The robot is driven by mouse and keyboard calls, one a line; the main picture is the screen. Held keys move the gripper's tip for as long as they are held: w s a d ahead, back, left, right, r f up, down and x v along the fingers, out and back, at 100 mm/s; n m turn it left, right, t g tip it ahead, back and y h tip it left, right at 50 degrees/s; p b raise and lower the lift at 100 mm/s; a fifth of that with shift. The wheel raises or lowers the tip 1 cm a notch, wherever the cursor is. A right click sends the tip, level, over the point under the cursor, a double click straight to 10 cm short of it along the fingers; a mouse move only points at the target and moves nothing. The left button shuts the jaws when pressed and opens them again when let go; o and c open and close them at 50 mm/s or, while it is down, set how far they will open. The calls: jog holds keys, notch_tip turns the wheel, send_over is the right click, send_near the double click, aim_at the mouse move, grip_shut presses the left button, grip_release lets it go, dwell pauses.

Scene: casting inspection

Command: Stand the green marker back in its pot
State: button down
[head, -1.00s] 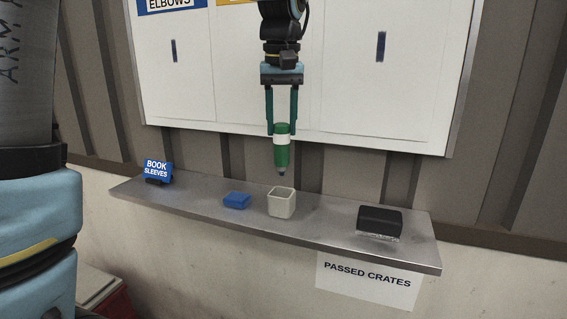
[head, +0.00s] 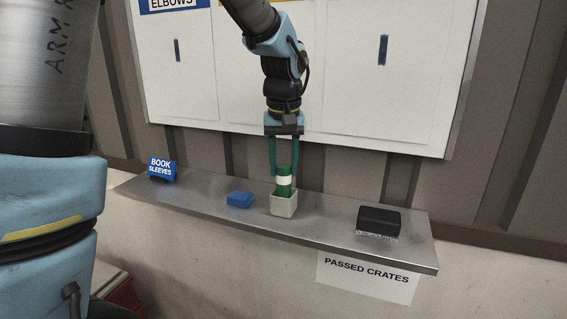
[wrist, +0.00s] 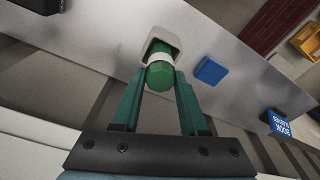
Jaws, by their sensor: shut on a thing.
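The green marker (head: 284,172) has a white band and stands upright with its lower end inside the pale square pot (head: 284,207) on the metal shelf. My gripper (head: 284,175) points straight down and is shut on the marker's upper part. In the wrist view the marker (wrist: 160,75) shows end-on between the fingers of my gripper (wrist: 161,84), with the pot (wrist: 170,38) around its lower part. The marker's tip is hidden inside the pot, so I cannot tell whether it touches the bottom.
The metal shelf (head: 330,230) also carries a blue block (head: 240,199) left of the pot, a black eraser-like block (head: 379,220) at right and a blue "BOOK SLEEVES" sign (head: 161,169) at far left. A white board (head: 385,110) hangs behind.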

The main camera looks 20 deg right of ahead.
jog(key=c, duration=0.7)
grip_release()
jog(key=shift+f, duration=0.3)
jog(key=shift+o, duration=1.3)
jog(key=shift+r, duration=0.1)
jog(key=shift+f+b, duration=0.3)
notch_tip(320, 180, up, 11)
jog(key=s+b, duration=0.2)
jog(key=b, duration=0.1)
jog(key=w+a+f+n, duration=0.1)
jog(key=w+a+f, duration=0.1)
jog(key=a+f, duration=0.6)
jog(key=w+a+f+n, duration=0.1)
jog(key=w+a+f, duration=0.1)
jog(key=a+f, duration=0.5)
jog(key=s+a+f, duration=0.3)
jog(key=a, duration=0.4)
jog(key=s+a+f, duration=0.3)
jog(key=a, duration=0.5)
jog(key=shift+f+n, duration=0.35)
jog(key=shift+n, duration=0.05)
